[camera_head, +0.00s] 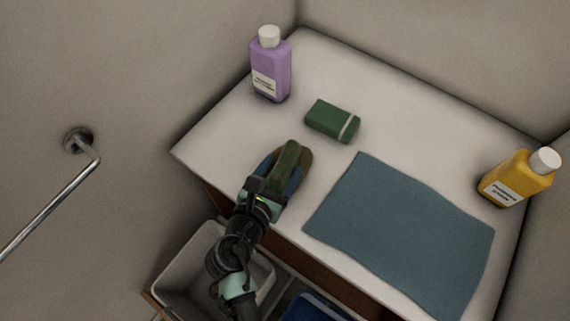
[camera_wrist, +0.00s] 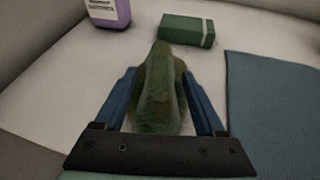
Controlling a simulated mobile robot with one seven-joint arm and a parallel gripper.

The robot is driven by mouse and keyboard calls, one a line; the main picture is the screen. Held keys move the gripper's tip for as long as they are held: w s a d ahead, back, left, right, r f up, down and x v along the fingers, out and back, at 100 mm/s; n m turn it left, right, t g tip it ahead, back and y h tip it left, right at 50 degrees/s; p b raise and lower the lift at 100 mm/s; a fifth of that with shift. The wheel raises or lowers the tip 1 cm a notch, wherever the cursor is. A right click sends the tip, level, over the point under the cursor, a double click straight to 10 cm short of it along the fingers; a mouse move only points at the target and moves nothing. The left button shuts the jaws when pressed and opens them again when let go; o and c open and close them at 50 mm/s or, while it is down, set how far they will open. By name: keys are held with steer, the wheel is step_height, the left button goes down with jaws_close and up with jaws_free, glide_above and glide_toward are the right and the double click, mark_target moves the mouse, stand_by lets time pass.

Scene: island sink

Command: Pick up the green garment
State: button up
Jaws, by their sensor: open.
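A crumpled olive-green garment (camera_head: 289,157) lies on the white countertop near its front left edge. In the wrist view the garment (camera_wrist: 160,95) rises as a narrow folded ridge between the two blue fingers. My gripper (camera_head: 279,172) is open, with its fingers on either side of the garment. In the wrist view my gripper (camera_wrist: 159,76) shows a finger left and right of the cloth. I cannot tell whether either finger touches it. My gripper hides part of the garment in the head view.
A green block with a pale band (camera_head: 332,121) sits just behind the garment. A purple bottle (camera_head: 270,68) stands at the back left, a yellow bottle (camera_head: 518,178) at the right. A flat blue-grey cloth (camera_head: 400,235) covers the right front. A grey bin (camera_head: 190,268) is below.

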jaws_close()
stand_by(0.3)
stand_by(1.1)
